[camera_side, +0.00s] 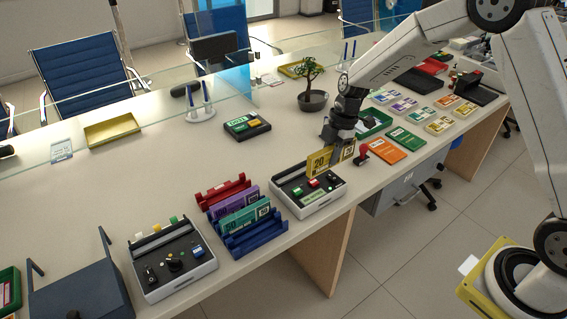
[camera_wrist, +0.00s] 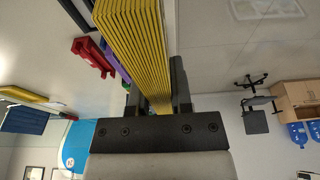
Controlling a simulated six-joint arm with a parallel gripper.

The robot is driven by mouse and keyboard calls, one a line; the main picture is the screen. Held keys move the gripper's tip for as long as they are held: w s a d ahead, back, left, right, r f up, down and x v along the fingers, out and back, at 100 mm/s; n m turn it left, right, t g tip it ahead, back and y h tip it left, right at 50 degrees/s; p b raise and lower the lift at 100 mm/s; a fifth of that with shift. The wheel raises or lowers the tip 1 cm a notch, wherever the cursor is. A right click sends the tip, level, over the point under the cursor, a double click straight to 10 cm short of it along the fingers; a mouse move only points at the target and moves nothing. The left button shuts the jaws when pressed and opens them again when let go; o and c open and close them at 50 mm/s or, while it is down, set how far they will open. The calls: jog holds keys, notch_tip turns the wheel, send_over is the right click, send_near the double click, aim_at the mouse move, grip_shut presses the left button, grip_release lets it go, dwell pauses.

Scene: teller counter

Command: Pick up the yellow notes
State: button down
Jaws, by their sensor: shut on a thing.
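The yellow notes (camera_side: 319,164) are a stack marked 20, held on edge in my gripper (camera_side: 335,143). In the side view they hang above the counter, just behind the white device with coloured buttons (camera_side: 308,189). In the wrist view the yellow notes (camera_wrist: 146,45) show as many thin layers between the two dark fingers of my gripper (camera_wrist: 156,88). The fingers are shut on the stack and cover part of it.
Coloured racks (camera_side: 243,222) stand left of the device, holding purple and teal notes. A red-handled stamp (camera_side: 362,153) and orange notes (camera_side: 379,149) lie to the right. A potted plant (camera_side: 312,99) stands behind.

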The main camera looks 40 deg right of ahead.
jog(key=shift+s+r, duration=0.15)
jog(key=shift+s, duration=0.25)
dwell(0.4)
jog(key=w+a+f, duration=0.1)
jog(key=a+f, duration=0.3)
jog(key=a, duration=0.6)
jog(key=w+a+f, duration=0.2)
jog(key=a+f, duration=0.2)
jog(key=a, duration=0.7)
jog(key=shift+a, duration=0.3)
jog(key=shift+f, duration=0.15)
jog(key=shift+f, duration=1.8)
jog(key=shift+f, duration=2.2)
